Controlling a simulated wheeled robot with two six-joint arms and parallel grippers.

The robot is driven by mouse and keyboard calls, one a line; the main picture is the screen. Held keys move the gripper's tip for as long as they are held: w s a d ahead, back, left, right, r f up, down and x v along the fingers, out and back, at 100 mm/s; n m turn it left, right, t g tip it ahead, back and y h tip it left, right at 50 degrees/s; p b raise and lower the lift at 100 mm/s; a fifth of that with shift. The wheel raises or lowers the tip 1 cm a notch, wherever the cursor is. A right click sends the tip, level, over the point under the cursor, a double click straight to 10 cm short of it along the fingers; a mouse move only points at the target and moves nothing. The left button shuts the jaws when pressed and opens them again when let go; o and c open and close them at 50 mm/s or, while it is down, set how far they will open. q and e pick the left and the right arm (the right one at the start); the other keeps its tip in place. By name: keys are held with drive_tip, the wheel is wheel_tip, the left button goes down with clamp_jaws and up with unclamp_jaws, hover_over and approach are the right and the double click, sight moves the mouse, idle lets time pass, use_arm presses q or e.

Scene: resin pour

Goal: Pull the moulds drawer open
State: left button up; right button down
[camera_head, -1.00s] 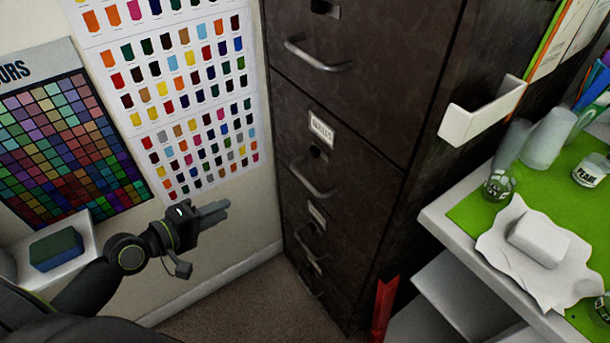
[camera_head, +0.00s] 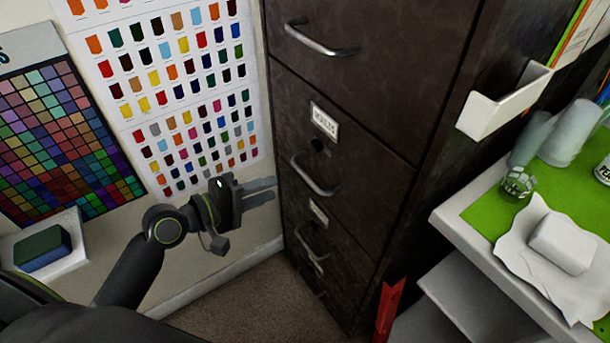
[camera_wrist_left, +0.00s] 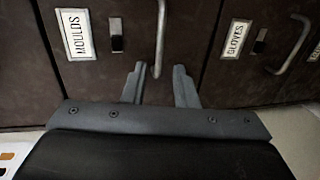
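The moulds drawer (camera_head: 355,140) is a dark brown front in the filing cabinet, flush with its neighbours and shut. Its MOULDS label (camera_wrist_left: 75,34) reads clearly in the left wrist view. Its curved metal handle (camera_head: 316,176) also shows in the left wrist view (camera_wrist_left: 161,30). My left gripper (camera_head: 273,189) is open and empty, just left of that handle in the head view. In the left wrist view its fingertips (camera_wrist_left: 158,68) are apart, with the handle's lower end between them; contact cannot be told. My right gripper is out of view.
The gloves drawer (camera_wrist_left: 227,70) adjoins the moulds drawer, with its own handle. A white counter (camera_head: 445,222) with a green mat, cups and a white block stands right. A red object (camera_head: 388,310) stands by the cabinet's foot. Floor (camera_head: 250,305) before the cabinet looks clear.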

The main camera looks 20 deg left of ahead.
sight(304, 175)
use_arm(q)
drive_tip(key=x, duration=1)
drive_tip(key=shift+w+d+b, duration=0.1)
drive_tip(key=shift+b, duration=0.25)
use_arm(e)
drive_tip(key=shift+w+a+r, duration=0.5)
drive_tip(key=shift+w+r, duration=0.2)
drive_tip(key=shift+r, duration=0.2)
use_arm(q)
clamp_jaws()
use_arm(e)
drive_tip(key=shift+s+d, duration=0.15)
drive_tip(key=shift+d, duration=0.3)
